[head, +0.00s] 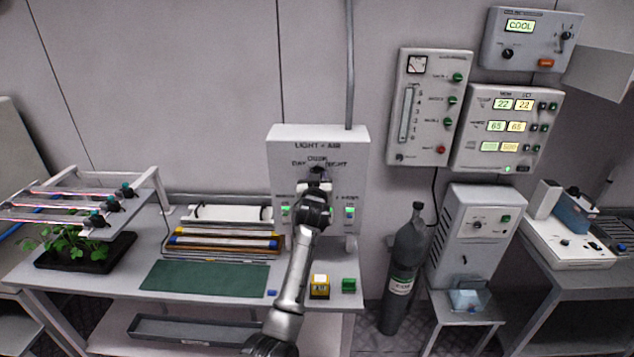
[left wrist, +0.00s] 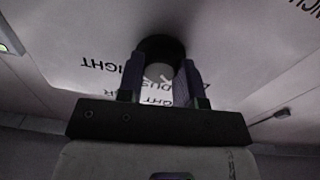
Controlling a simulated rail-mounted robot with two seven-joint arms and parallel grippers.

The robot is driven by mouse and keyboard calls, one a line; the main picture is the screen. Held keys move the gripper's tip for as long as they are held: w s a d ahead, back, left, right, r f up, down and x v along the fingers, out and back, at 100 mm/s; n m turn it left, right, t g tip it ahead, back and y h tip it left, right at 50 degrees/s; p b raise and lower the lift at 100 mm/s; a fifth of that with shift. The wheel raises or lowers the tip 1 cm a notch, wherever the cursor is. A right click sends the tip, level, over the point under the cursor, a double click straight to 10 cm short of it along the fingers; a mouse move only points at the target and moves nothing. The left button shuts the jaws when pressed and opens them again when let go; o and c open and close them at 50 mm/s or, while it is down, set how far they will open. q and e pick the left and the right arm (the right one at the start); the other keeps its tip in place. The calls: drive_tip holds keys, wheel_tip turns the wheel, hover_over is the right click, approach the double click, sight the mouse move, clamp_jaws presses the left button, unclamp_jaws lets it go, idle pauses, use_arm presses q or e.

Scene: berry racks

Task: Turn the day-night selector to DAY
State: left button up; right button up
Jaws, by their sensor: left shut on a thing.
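The day-night selector is a dark round knob on the front of the white LIGHT - AIR box (head: 345,134), with DAY, DUSK and NIGHT lettered around it. My left gripper (head: 317,178) is at the box front, and it and its arm cover most of the knob in the head view. In the left wrist view the two fingers of my left gripper (left wrist: 161,88) are shut on the selector knob (left wrist: 160,45), one on each side. The lettering appears upside down there. I cannot tell which label the knob points to. My right gripper is not in view.
Small switches with green lights (head: 350,212) sit low on the box, right of my arm. A green mat (head: 205,276) lies left. A grey cylinder (head: 404,270) stands right.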

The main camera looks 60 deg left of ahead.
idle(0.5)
use_arm(q)
drive_tip(key=o, duration=0.9)
drive_tip(key=v, duration=1.3)
drive_tip(key=shift+s+d+f+b, duration=0.1)
drive_tip(key=shift+s+d+b, duration=0.1)
drive_tip(key=shift+d+b, duration=0.15)
